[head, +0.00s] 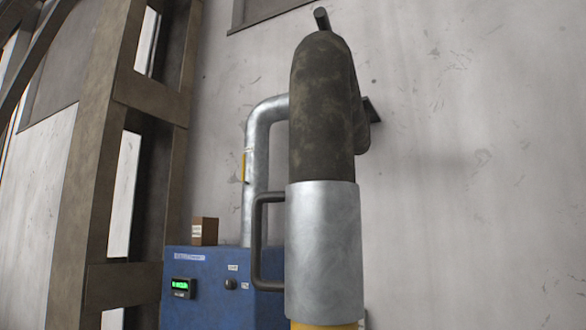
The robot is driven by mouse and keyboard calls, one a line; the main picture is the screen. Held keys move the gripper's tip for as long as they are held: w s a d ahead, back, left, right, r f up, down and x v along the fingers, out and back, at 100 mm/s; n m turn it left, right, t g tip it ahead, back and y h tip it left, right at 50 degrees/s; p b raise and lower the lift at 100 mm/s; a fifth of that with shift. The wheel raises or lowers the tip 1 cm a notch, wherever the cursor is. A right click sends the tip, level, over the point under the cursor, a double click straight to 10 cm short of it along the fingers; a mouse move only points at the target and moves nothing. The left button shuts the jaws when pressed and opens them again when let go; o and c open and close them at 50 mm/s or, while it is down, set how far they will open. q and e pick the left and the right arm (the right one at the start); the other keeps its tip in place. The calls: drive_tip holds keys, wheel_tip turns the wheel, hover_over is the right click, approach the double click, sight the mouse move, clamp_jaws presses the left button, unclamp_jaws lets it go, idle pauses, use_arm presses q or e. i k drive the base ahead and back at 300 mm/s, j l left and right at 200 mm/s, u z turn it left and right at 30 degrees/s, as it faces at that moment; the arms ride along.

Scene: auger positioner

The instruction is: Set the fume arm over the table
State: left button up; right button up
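The fume arm stands close in front of me in the head view. Its dark, stained upper hose (322,110) bends over at the top and runs back down behind itself. Below it is a bright metal sleeve (323,250) with a dark side handle (260,240) on its left. A yellow band (325,326) shows under the sleeve at the bottom edge. The table is not in view. Neither of my grippers is in view.
A blue cabinet (210,285) with a green lit display (183,287) stands behind the arm. A small brown box (204,231) sits on top. Steel columns (95,165) stand left; bare wall (480,180) fills the right.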

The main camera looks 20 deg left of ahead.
sight(324, 284)
drive_tip(key=i+j, duration=0.15)
drive_tip(key=j, duration=0.2)
drive_tip(key=i+j+z, duration=0.15)
drive_tip(key=j, duration=0.2)
drive_tip(key=i+j, duration=0.15)
drive_tip(key=j, duration=0.2)
drive_tip(key=i+j+z, duration=0.1)
drive_tip(key=i+j, duration=0.15)
drive_tip(key=k+l, duration=0.1)
drive_tip(key=l, duration=0.15)
drive_tip(key=k+l, duration=0.15)
drive_tip(key=l+u, duration=0.05)
